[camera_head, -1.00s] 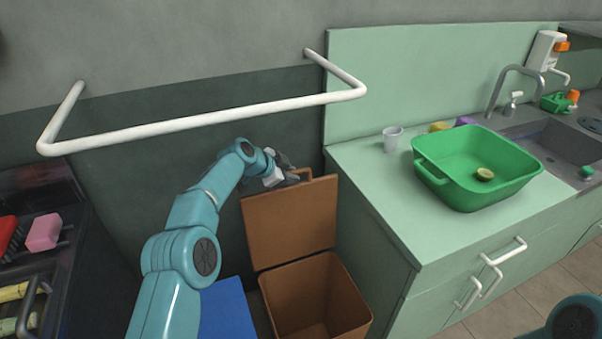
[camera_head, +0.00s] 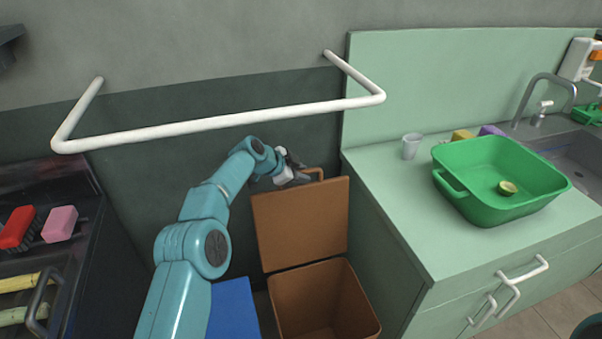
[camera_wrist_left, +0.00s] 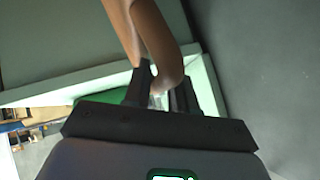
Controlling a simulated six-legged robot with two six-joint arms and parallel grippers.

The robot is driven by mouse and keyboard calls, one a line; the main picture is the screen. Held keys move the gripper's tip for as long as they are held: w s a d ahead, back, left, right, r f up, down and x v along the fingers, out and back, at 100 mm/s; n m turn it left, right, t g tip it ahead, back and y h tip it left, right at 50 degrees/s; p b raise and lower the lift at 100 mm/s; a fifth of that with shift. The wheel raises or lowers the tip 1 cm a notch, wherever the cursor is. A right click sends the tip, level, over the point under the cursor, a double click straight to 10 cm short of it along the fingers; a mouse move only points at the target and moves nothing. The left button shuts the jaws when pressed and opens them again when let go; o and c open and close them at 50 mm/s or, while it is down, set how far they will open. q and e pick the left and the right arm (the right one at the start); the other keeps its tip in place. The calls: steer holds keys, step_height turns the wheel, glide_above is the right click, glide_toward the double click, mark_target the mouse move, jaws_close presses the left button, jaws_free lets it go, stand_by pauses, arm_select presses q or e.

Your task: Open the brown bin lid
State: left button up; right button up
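The brown bin (camera_head: 322,300) stands on the floor left of the green counter. Its lid (camera_head: 300,225) is swung up and stands nearly upright, leaning a little back, so the bin's mouth is open. A brown loop handle (camera_head: 320,172) sits at the lid's top edge. My left gripper (camera_head: 302,174) is at this handle. In the left wrist view, the handle (camera_wrist_left: 168,62) passes between the fingers of my left gripper (camera_wrist_left: 163,92), which look closed on it; part of the grip is hidden. My right gripper is not in view.
A white wall rail (camera_head: 220,122) runs above my left arm. A blue bin (camera_head: 233,308) stands left of the brown one. The counter (camera_head: 385,190) on the right holds a green basin (camera_head: 480,205) and a cup (camera_head: 411,146). A dark rack (camera_head: 90,270) stands left.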

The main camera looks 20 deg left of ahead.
arm_select(q)
steer(key=shift+o, duration=0.6)
steer(key=shift+s+a+r+b, duration=0.3)
steer(key=shift+s+b, duration=0.05)
steer(key=shift+b, duration=0.1)
steer(key=b+v, duration=0.2)
steer(key=v, duration=0.9)
